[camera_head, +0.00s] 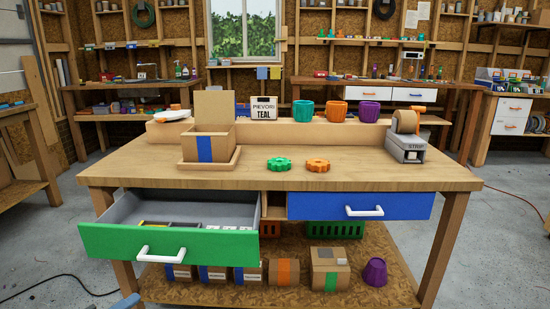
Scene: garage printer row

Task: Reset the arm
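Neither of my grippers shows clearly in the head view. A small blue-grey piece (127,302) pokes in at the bottom edge, left of the middle, below the open drawer. I cannot tell whether it is part of my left arm. Nothing of my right arm shows. The workbench (370,176) stands in front of me. Its left green-fronted drawer (108,241) is pulled out, with small items inside. Its right blue-fronted drawer (310,206) is shut.
An open cardboard box (222,146) with a blue stripe stands on a wooden tray (192,175). Green (279,164) and orange (318,165) gears lie nearby. A tape dispenser (405,147) stands at right. Boxes and a purple pot (375,272) occupy the lower shelf. The benchtop's front is clear.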

